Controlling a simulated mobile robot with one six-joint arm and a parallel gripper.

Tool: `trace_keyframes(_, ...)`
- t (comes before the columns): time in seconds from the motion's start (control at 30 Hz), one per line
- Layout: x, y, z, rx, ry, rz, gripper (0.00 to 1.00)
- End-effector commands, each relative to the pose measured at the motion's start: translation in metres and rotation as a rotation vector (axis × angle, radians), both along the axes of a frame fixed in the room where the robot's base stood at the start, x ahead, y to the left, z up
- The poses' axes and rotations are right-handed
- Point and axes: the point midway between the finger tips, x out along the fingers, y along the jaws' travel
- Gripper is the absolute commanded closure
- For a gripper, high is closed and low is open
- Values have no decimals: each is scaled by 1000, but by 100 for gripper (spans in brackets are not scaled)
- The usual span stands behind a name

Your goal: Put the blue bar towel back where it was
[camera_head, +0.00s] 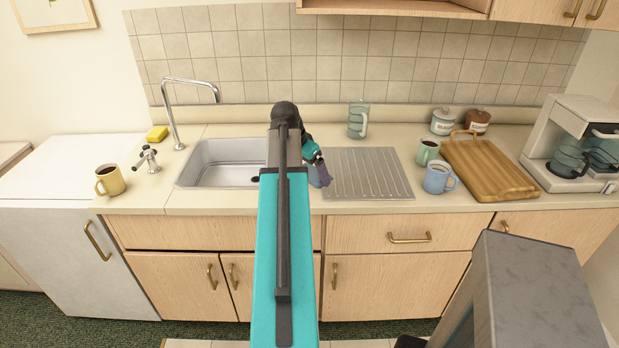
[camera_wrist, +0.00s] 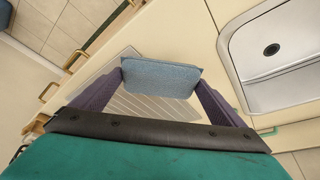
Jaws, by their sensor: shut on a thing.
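My gripper (camera_head: 322,172) is over the counter between the sink (camera_head: 222,164) and the ribbed metal drainboard (camera_head: 372,176). In the wrist view its purple fingers (camera_wrist: 158,82) are shut on the blue towel (camera_wrist: 160,77), a folded blue-grey cloth held between them. The towel is above the drainboard (camera_wrist: 150,108), beside the sink (camera_wrist: 275,48); I cannot tell whether it touches the drainboard. In the head view my arm hides most of the towel and part of the sink's right side.
A glass mug (camera_head: 357,119) stands behind the drainboard. A green mug (camera_head: 428,152), a blue mug (camera_head: 438,177) and a wooden board (camera_head: 490,170) are to its right, then a coffee maker (camera_head: 572,140). A tall faucet (camera_head: 172,110), sponge (camera_head: 157,133) and yellow mug (camera_head: 109,180) are left.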

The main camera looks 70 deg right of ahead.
Motion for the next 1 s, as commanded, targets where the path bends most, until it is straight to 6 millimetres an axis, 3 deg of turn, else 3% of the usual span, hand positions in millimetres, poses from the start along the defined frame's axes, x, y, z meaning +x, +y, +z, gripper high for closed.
trace_keyframes(0.37, 4, -9, 0, 1, 0, 0, 25)
trace_keyframes(0.73, 4, -7, -32, 1, 1, 1, 25)
trace_keyframes(1.0, 4, -8, -36, 0, 0, 1, 25)
